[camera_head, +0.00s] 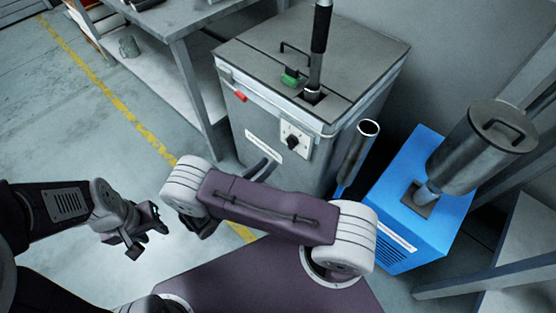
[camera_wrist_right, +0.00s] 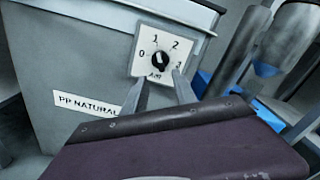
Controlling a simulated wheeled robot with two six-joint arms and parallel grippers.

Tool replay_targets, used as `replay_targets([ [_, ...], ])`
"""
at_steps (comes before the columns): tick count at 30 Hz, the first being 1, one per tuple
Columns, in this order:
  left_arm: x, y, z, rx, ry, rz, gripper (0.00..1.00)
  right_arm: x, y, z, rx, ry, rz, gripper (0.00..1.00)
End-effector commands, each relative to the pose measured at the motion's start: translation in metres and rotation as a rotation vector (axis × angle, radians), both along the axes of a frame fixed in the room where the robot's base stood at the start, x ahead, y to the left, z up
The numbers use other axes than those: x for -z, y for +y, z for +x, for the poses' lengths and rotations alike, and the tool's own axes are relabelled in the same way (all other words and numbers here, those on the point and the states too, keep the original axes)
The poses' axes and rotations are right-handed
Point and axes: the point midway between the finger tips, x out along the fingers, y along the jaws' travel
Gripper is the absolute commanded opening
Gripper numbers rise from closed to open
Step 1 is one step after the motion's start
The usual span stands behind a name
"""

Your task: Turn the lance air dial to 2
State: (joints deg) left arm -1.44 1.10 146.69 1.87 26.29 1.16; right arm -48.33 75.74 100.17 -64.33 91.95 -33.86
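The air dial is a black knob on a white plate on the front of a grey cabinet. It shows in the head view (camera_head: 293,141) and the right wrist view (camera_wrist_right: 159,62). The plate reads 0, 1, 2, 3 around the knob, with "AIR" below. The knob's exact pointing is too small to tell. My right gripper (camera_wrist_right: 160,90) has its two fingers apart just below the dial plate, with nothing between them; contact with the knob is not seen. In the head view my arm mostly hides it. My left gripper (camera_head: 147,240) hangs open and empty at the left.
The grey cabinet (camera_head: 240,130) has a lance with a black grip (camera_head: 320,28) standing in its top. A "PP NATURAL" label (camera_wrist_right: 86,104) is left of the dial. A blue box (camera_head: 375,210) stands to the right. A workbench (camera_head: 175,25) is behind left.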

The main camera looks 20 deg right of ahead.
Motion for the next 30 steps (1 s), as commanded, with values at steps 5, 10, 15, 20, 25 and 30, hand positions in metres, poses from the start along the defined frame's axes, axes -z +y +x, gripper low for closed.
replay_targets([
  [5,0.000,0.000,0.000,0.000,-0.001,0.000,0.36,-0.002,-0.004,0.002,0.001,-0.001,0.002,0.34],
  [10,0.010,0.000,0.000,0.000,-0.001,0.000,0.36,0.000,-0.035,0.014,0.007,0.000,0.002,0.34],
  [15,0.018,0.000,0.000,0.000,-0.001,0.000,0.36,0.000,-0.066,0.026,0.006,0.000,0.004,0.34],
  [20,0.022,0.000,0.000,0.000,-0.001,0.000,0.36,-0.001,-0.081,0.033,0.003,0.000,0.004,0.34],
  [25,0.022,0.000,0.000,0.000,-0.001,0.000,0.36,-0.002,-0.084,0.035,0.001,-0.002,0.004,0.34],
  [30,0.021,0.000,0.000,0.000,-0.001,0.000,0.36,-0.002,-0.084,0.035,0.002,-0.002,0.004,0.17],
])
